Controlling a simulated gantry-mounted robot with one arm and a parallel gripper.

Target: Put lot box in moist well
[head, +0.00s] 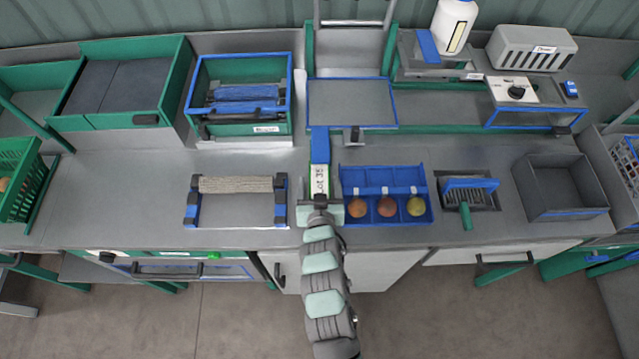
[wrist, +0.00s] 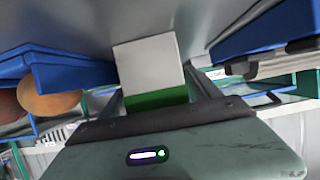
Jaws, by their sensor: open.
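The lot box (head: 320,181), white-topped with green sides and a "Lot 35" style label, stands on the bench near the middle. It also shows in the wrist view as a white and green block (wrist: 150,65). My gripper (head: 320,203) is at the box's near end. In the wrist view my gripper (wrist: 160,100) is open, with a finger on each side of the box; I cannot tell whether they touch it. No readable label marks the moist well, so I cannot tell which place it is.
A blue tray (head: 390,215) with three round fruits stands close to the right. A blue-ended rack (head: 237,210) is on the left. A blue-rimmed grey plate (head: 350,103) lies behind. An empty grey bin (head: 565,185) is far right. A knobbed unit (head: 513,90) stands back right.

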